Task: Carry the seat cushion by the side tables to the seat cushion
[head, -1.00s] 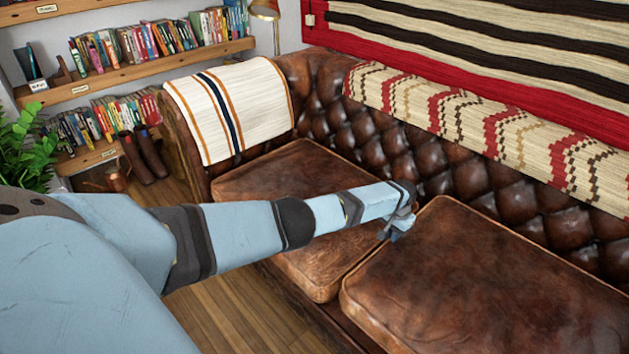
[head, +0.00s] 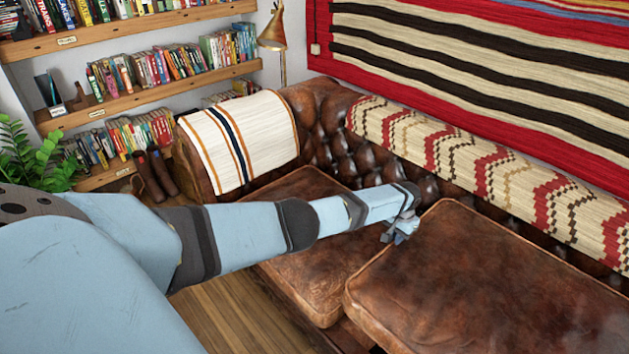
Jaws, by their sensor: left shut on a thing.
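Two brown leather seat cushions show on the tufted leather sofa. The left cushion (head: 316,283) lies flat on the seat, partly hidden behind my left arm. The right cushion (head: 490,285) is held at its left edge by my left gripper (head: 401,236), which is shut on it. This cushion is raised above the seat, covers part of the sofa back, and its near corner overlaps the left cushion in the picture. Its right end runs out of the frame. The fingertips are partly hidden against the cushion edge. My right gripper is out of view.
The sofa's back (head: 345,150) and left arm bound the cushions, with a striped throw (head: 240,140) on the arm. A patterned blanket (head: 480,165) lies along the back. Bookshelves (head: 150,100), a plant (head: 30,160) and a lamp (head: 274,30) stand left. Wooden floor (head: 225,310) is clear in front.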

